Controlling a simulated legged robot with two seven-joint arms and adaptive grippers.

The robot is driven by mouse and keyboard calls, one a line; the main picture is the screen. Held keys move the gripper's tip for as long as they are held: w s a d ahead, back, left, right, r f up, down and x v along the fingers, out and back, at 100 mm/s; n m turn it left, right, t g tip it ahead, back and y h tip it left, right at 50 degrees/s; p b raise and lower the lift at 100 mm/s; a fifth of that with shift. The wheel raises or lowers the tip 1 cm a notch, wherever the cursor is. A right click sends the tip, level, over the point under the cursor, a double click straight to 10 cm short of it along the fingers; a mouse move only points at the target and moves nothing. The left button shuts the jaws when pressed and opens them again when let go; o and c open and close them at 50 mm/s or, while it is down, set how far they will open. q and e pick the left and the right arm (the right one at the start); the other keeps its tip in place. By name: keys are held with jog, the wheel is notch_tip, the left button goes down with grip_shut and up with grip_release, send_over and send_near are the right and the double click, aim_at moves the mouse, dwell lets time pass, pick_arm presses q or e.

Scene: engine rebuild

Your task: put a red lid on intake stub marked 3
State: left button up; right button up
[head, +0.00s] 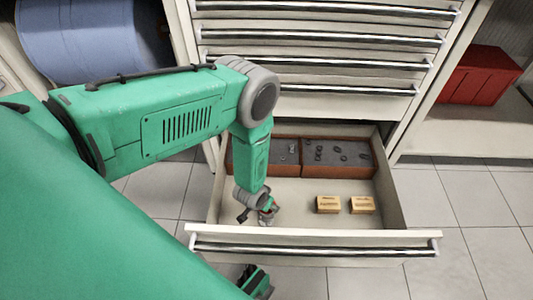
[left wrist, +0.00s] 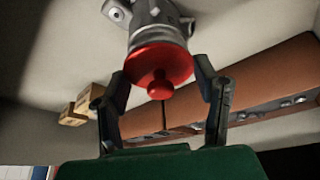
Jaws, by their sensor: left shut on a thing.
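My left gripper (head: 266,216) reaches down into the open drawer, near its front left part. In the left wrist view its two fingers stand on either side of a round red lid (left wrist: 158,64) with a small knob, shut on its rim. Directly beyond the lid is a grey metal cylindrical part (left wrist: 155,22); the lid lines up with its end, but I cannot tell whether it is seated. No number 3 is readable. In the head view the lid and metal part are small and mostly hidden by the gripper.
The drawer (head: 310,236) also holds two yellowish blocks (head: 328,204) (head: 362,205) at right and brown trays with dark inserts (head: 337,156) at the back. Closed drawers (head: 320,40) stand above. A red box (head: 480,75) sits on a shelf at right.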

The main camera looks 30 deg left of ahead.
pick_arm(q)
jog(key=shift+f, duration=0.2)
dwell(0.5)
jog(key=o, duration=1)
jog(key=shift+r+p, duration=3.1)
jog(key=shift+r, duration=0.65)
